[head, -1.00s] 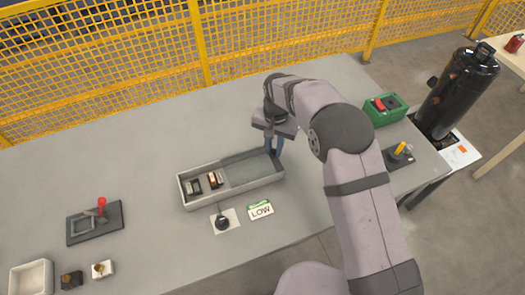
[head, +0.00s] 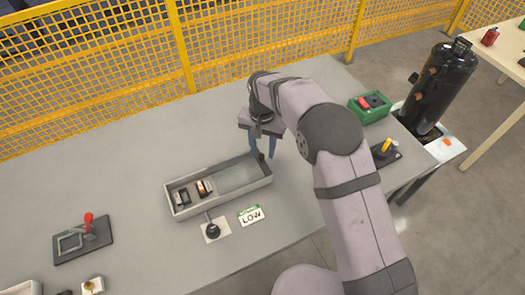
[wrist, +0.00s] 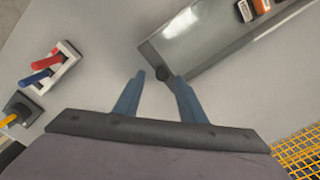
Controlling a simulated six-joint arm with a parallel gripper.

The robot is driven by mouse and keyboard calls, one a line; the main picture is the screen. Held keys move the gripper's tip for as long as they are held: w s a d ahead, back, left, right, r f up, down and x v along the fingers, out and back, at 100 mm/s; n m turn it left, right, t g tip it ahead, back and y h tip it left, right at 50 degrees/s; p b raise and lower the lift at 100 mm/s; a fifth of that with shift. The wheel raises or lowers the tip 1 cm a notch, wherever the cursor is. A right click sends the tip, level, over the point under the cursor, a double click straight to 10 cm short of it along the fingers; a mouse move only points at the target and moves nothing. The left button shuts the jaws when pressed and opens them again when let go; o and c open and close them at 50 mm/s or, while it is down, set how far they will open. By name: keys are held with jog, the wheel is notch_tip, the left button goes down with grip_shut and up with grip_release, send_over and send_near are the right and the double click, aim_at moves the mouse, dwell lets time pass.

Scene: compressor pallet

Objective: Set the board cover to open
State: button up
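The board is a long grey open-topped box (head: 180,211) on the table. Its cover is a clear pane (head: 237,176) over the right part; the left part is uncovered and shows small switch blocks. The knob also shows in the head view (head: 260,157). In the head view my gripper (head: 278,157) is at the box's right end.
A black-knobbed lever (head: 213,231) and a LOW sign (head: 251,215) stand before the box. A red-handled lever plate (head: 84,239) is at left. A green switch box (head: 370,107), a yellow-handled switch (head: 384,150) and a black tank (head: 438,88) are at right. A yellow fence is behind.

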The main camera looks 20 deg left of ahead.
jog(key=shift+r+b, duration=0.75)
jog(key=shift+r, duration=2.1)
jog(key=shift+d, duration=0.1)
jog(key=s+d+r, duration=0.1)
jog(key=s+d, duration=0.2)
jog(key=d, duration=0.8)
jog(key=s+d+r, duration=0.1)
jog(key=s+d, duration=0.1)
jog(key=d, duration=0.9)
jog(key=s+d+f, duration=0.2)
jog(key=s+d, duration=0.9)
jog(key=s, duration=0.3)
jog(key=shift+s+f, duration=0.3)
jog(key=shift+f, duration=0.05)
